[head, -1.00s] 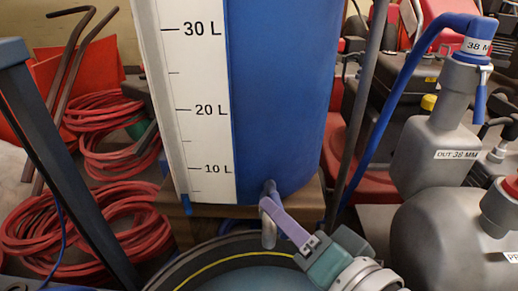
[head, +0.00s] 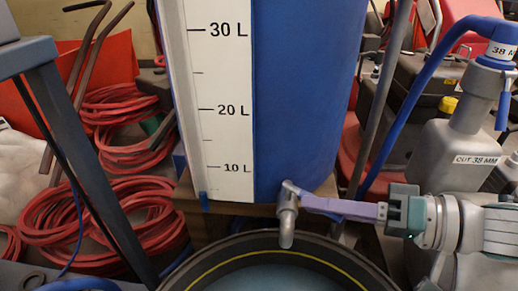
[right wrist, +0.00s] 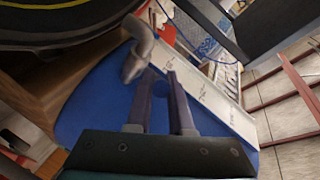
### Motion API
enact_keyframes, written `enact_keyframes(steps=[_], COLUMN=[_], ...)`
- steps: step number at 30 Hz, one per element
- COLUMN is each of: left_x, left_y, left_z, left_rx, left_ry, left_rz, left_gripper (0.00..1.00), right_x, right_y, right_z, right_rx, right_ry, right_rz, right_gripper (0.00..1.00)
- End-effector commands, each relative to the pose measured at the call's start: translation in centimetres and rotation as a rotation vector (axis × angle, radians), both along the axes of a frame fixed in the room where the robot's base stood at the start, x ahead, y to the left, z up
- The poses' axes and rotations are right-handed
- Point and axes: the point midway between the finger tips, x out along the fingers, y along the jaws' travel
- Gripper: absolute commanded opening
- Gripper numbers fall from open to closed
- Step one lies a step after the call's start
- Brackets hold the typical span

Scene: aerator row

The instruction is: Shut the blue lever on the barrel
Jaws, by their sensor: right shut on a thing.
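The blue barrel (head: 305,100) stands on a wooden support, with a white litre scale (head: 222,110) down its side. A grey tap (head: 287,215) sticks out low on the barrel, its spout pointing down over a round tub (head: 265,242). My right gripper (head: 304,199) reaches in from the right, its purple fingers level at the top of the tap. In the right wrist view the fingertips (right wrist: 161,82) close around the small blue lever (right wrist: 158,88) beside the grey tap (right wrist: 138,50). The fingers hide most of the lever in the head view. My left gripper is not in view.
Red hose coils (head: 105,222) lie on the left behind a dark blue post (head: 85,165). A grey vessel (head: 455,150) with a blue pipe (head: 405,105) stands on the right, close behind my right arm. A thin dark rod stands right of the barrel.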

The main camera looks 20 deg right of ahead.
Motion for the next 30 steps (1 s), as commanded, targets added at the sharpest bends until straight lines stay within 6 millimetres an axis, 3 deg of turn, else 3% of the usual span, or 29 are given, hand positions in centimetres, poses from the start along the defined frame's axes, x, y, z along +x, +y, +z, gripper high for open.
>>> enact_keyframes(steps=[15,16,19,30], left_x=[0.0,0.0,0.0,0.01], left_y=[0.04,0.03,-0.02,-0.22], left_z=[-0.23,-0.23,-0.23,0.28], left_rx=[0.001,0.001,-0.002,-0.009], left_ry=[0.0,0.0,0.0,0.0], left_rz=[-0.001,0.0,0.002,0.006], left_gripper=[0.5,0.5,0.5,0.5], right_x=[-0.06,-0.06,-0.06,-0.7], right_y=[-0.19,-0.19,-0.19,-0.95], right_z=[-0.09,-0.09,-0.09,0.25], right_rx=[-0.002,-0.002,-0.002,-0.003], right_ry=[0.002,0.002,0.002,0.004], right_rz=[0.019,0.019,0.019,0.017], right_gripper=[0.0,0.21,0.32,0.32])
